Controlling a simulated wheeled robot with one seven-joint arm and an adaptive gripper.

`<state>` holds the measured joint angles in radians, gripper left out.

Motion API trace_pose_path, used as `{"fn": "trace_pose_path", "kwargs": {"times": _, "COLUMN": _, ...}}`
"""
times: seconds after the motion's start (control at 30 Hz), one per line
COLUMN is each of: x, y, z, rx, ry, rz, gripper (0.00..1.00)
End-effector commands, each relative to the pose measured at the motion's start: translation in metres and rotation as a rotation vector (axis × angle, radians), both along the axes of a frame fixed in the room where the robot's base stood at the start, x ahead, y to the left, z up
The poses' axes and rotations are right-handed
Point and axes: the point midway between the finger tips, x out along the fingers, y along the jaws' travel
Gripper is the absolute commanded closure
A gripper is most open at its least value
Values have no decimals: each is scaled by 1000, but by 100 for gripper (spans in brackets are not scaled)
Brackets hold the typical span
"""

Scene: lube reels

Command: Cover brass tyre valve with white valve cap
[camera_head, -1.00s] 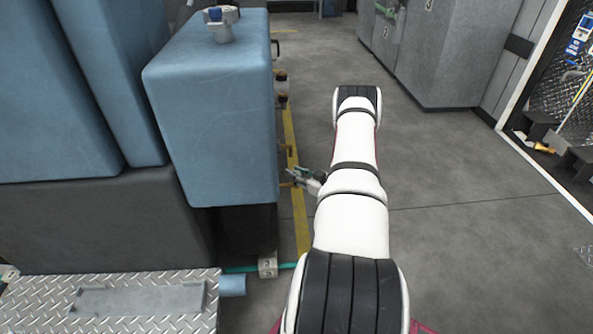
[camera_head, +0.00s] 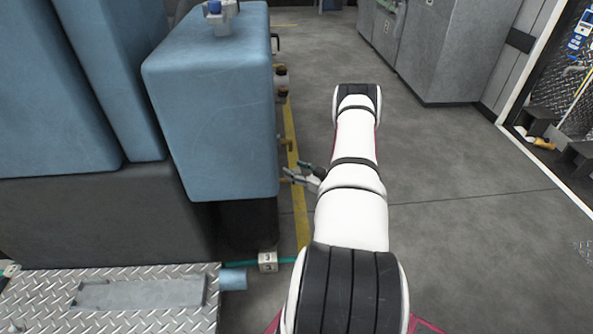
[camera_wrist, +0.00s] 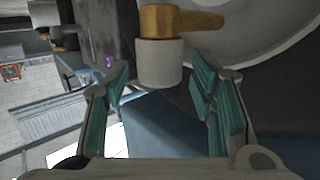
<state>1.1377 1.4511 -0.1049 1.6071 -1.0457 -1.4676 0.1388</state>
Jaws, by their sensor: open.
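In the wrist view, the brass tyre valve (camera_wrist: 181,20) shows at the top, with its arm pointing right. The white valve cap (camera_wrist: 159,64) is a short pale cylinder directly against the valve's lower end in the picture, in line with it; the valve's end is hidden there. My gripper (camera_wrist: 163,87) is open, its teal-padded fingers on either side of the cap with visible gaps. In the head view my gripper (camera_head: 300,173) sits left of my arm, beside the blue unit; small brass parts (camera_head: 285,180) show near it, and the cap cannot be made out.
A large blue unit (camera_head: 215,110) on a dark base stands close on the left. Open grey floor (camera_head: 460,160) lies to the right.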

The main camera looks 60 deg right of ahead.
Motion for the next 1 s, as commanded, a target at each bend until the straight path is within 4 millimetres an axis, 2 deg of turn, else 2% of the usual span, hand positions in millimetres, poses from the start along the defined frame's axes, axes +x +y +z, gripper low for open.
{"fn": "trace_pose_path", "kwargs": {"times": 0.17, "x": -13, "y": 1, "z": 2, "rx": 1, "ry": 1, "rz": -1, "gripper": 49}}
{"fn": "trace_pose_path", "kwargs": {"times": 0.63, "x": -99, "y": 11, "z": 15, "rx": 2, "ry": 1, "rz": -3, "gripper": 49}}
{"fn": "trace_pose_path", "kwargs": {"times": 0.8, "x": -114, "y": 13, "z": 17, "rx": -1, "ry": 1, "rz": -1, "gripper": 49}}
{"fn": "trace_pose_path", "kwargs": {"times": 1.0, "x": -118, "y": 14, "z": 18, "rx": 0, "ry": 0, "rz": 0, "gripper": 49}}
